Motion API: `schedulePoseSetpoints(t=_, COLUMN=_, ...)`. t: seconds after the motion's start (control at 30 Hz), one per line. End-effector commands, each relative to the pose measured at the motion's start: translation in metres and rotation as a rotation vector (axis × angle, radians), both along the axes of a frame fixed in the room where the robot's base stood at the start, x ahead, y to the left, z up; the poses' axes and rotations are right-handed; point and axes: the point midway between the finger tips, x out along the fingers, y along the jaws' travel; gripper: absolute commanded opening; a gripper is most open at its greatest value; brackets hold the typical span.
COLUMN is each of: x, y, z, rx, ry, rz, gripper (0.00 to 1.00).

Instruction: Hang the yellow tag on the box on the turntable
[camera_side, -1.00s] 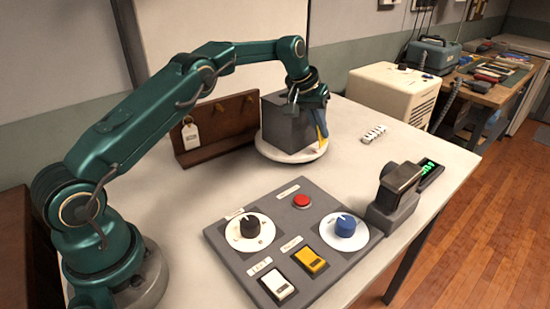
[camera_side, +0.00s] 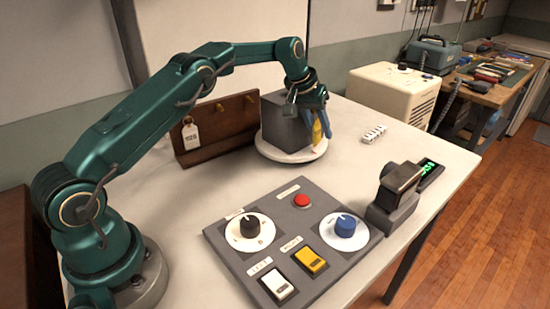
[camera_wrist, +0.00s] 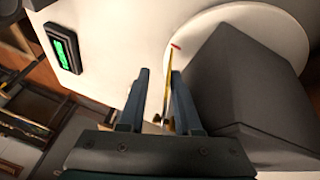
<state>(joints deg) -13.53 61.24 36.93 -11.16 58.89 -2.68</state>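The yellow tag (camera_side: 317,131) is upright at the right side of the dark grey box (camera_side: 284,128). The box stands on the round white turntable (camera_side: 268,151). My gripper (camera_side: 318,127) points down beside the box, with its blue fingers spread around the tag. In the wrist view, my gripper (camera_wrist: 160,74) is open, and the tag (camera_wrist: 168,78) shows as a thin yellow edge between the fingers. The right finger is close to the box (camera_wrist: 255,95). Brass-coloured bits show near the finger bases. I cannot tell what bears the tag.
A brown wooden rack (camera_side: 215,138) with pegs and a white tag (camera_side: 191,137) stands left of the turntable. A grey control panel (camera_side: 290,242) lies in front. A dark device with a green display (camera_side: 430,170) is at the right. The tabletop between is clear.

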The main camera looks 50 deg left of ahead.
Motion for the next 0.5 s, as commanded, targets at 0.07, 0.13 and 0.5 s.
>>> schedulePoseSetpoints(t=0.07, x=-0.001, y=0.002, z=-0.001, rx=0.001, ry=0.003, rz=0.003, gripper=0.38)
schedulePoseSetpoints(t=0.13, x=-0.001, y=0.002, z=-0.002, rx=0.002, ry=0.003, rz=0.003, gripper=0.38)
schedulePoseSetpoints(t=0.5, x=-0.011, y=0.003, z=0.024, rx=0.003, ry=-0.001, rz=0.002, gripper=0.38)
